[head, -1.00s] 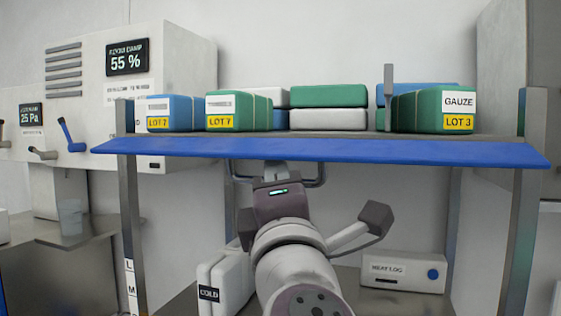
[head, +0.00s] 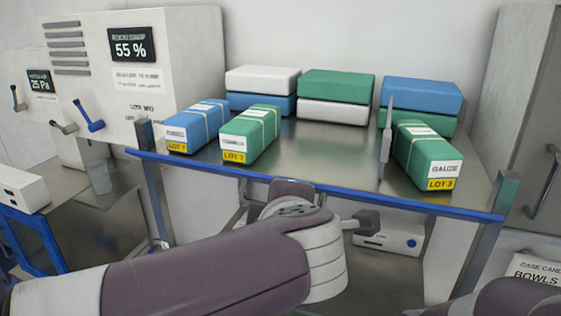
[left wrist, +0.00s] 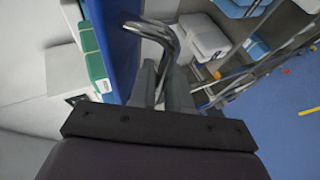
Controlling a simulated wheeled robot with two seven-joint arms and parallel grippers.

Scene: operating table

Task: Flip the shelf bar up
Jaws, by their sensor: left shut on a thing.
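The shelf bar (head: 400,200) is blue and runs along the front edge of the metal shelf. In the head view it shows as a thin strip, sloping down to the right. In the left wrist view it is a blue panel (left wrist: 115,45) beside a bent chrome handle (left wrist: 160,32). My left gripper (left wrist: 163,88) is shut on this handle, with one finger on each side. In the head view my left arm reaches to the middle of the bar, and its fingers are hidden. My right gripper is out of view.
Green, blue and white packs, such as the GAUZE pack (head: 427,155), stand on the shelf (head: 330,150). An upright divider (head: 386,140) stands near its front. Metal posts flank the shelf. A white box (head: 390,238) sits below. Part of my right arm shows at lower right.

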